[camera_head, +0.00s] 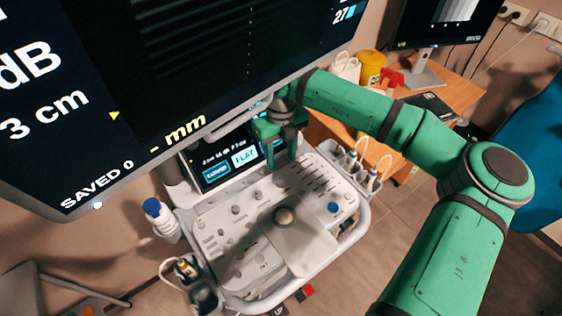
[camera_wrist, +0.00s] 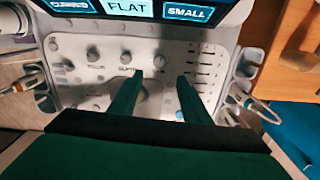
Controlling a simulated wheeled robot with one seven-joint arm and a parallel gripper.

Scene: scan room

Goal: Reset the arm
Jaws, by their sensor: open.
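My green arm reaches in from the right in the head view. My gripper (camera_head: 281,150) hangs over the back of the ultrasound console, in front of its small touch screen (camera_head: 217,165). In the wrist view my gripper (camera_wrist: 160,92) shows two green fingers apart with nothing between them. The console panel (camera_wrist: 75,62) with its knobs lies beyond the fingers. The touch screen (camera_wrist: 127,8) is at the top of the wrist view and shows the word FLAT. I cannot tell whether the fingertips touch the panel.
A large monitor (camera_head: 200,60) overhangs the console close to my forearm. A wooden desk (camera_head: 455,92) with a yellow tub (camera_head: 371,68) and a second monitor (camera_head: 440,25) stands behind my arm. Probes in holders (camera_head: 365,178) line the console's right side. A blue-capped bottle (camera_head: 160,217) is at its left.

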